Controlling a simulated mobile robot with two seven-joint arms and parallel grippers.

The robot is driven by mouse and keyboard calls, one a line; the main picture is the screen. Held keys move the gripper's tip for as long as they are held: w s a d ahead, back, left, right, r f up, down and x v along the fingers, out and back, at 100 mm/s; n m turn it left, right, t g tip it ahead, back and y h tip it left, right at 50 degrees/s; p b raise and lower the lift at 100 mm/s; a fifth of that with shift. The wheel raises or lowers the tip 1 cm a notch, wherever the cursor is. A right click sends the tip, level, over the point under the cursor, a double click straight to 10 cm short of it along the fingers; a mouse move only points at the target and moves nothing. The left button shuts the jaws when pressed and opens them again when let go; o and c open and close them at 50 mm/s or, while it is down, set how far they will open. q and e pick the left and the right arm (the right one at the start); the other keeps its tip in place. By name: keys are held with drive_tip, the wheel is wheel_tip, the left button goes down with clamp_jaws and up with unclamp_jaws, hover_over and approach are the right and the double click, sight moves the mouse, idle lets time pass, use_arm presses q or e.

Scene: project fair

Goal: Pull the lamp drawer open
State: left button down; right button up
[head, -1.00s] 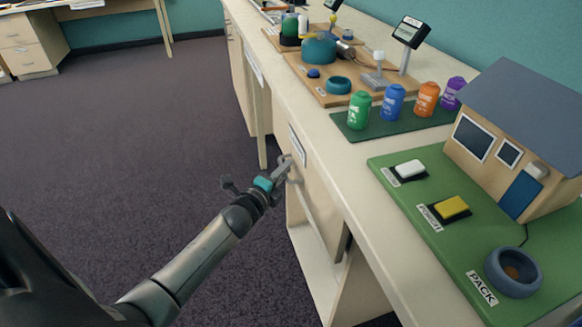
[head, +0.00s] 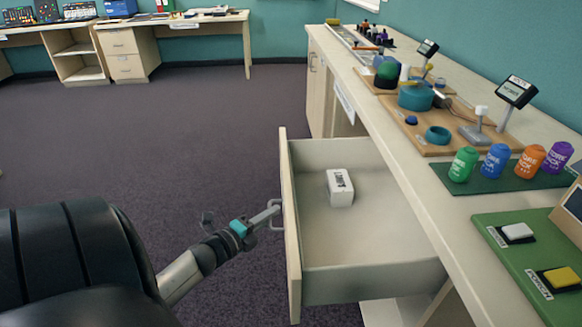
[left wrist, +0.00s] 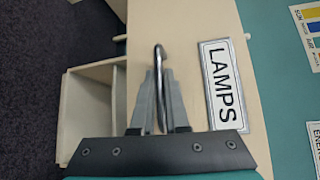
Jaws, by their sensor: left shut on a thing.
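The lamp drawer (head: 370,287) stands pulled out from under the long bench in the head view. A white box with dark lettering (head: 340,187) lies inside it, towards the back. My left gripper (head: 271,212) is at the front panel of the drawer, shut on its metal handle (head: 278,216). In the left wrist view the left gripper's fingers (left wrist: 160,100) close on both sides of the thin handle (left wrist: 159,62), beside a label reading LAMPS (left wrist: 222,84). My right gripper is not in view.
The bench top (head: 415,170) holds a green mat (head: 515,178) with several coloured canisters, a wooden board (head: 455,140) and a green base (head: 510,262) with buttons. Open carpet (head: 160,140) lies left of the drawer.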

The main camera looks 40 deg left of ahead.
use_arm(q)
drive_tip(key=s+a, duration=0.5)
drive_tip(key=s, duration=0.2)
drive_tip(key=shift+a, duration=0.4)
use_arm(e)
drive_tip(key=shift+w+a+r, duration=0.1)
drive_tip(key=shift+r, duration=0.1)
use_arm(q)
drive_tip(key=c, duration=0.9)
unclamp_jaws()
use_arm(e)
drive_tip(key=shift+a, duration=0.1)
use_arm(q)
drive_tip(key=s+p, duration=0.1)
drive_tip(key=s, duration=0.4)
drive_tip(key=s+d+r+p, duration=0.1)
drive_tip(key=s, duration=0.4)
drive_tip(key=s+r+p, duration=0.1)
drive_tip(key=s, duration=0.4)
drive_tip(key=shift+d+r, duration=0.1)
drive_tip(key=shift+d, duration=0.05)
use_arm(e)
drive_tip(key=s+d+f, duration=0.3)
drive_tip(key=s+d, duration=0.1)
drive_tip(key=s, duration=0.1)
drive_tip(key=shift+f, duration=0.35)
